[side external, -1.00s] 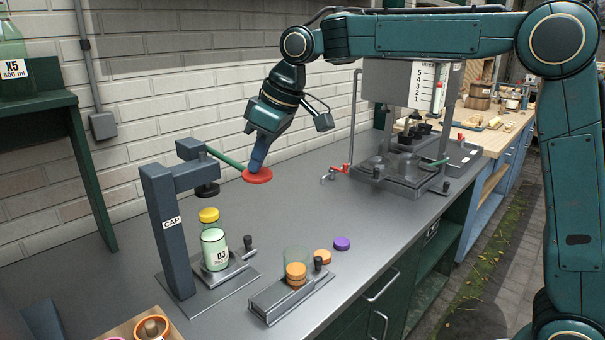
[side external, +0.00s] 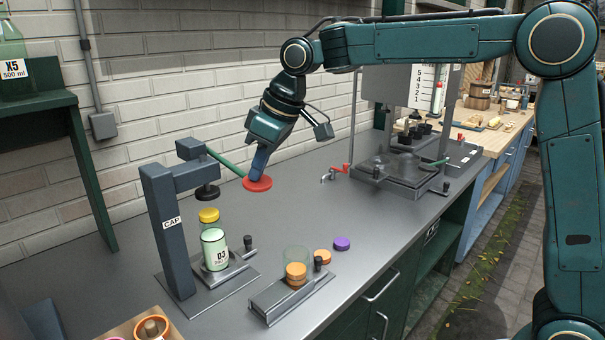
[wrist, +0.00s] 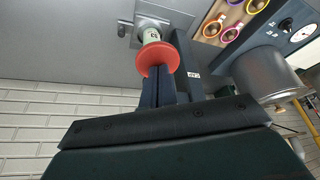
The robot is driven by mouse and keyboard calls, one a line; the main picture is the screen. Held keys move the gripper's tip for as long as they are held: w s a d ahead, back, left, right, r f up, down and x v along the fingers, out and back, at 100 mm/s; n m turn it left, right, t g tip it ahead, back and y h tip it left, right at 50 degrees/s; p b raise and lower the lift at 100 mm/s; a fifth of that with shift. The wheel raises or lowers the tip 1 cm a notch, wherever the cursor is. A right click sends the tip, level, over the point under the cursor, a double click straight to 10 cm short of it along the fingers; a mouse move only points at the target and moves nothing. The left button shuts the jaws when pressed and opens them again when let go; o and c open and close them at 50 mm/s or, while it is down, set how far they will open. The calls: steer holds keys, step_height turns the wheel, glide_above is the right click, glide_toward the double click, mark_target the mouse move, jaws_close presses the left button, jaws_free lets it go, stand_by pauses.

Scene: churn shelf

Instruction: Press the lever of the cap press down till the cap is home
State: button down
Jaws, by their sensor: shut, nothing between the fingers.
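The cap press (side external: 170,225), marked CAP, stands on the grey bench at the left. Its green lever (side external: 226,163) slopes down to the right and ends in a red round knob (side external: 257,184). My gripper (side external: 259,170) is shut, its fingertips at the top of the knob. In the wrist view the knob (wrist: 158,58) lies just past the fingertips. A bottle labelled D3 (side external: 215,250) stands upright under the press with a yellow cap (side external: 209,215) on top. The dark press head (side external: 207,192) is above the cap, with a small gap.
A filling stand (side external: 405,170) is at the back right.

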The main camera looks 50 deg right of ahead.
mark_target(260, 181)
steer(key=shift+f, duration=0.1)
steer(key=shift+f, duration=0.9)
steer(key=shift+w+f, duration=0.15)
steer(key=shift+f, duration=0.65)
steer(key=shift+w+f, duration=0.15)
steer(key=shift+f, duration=0.6)
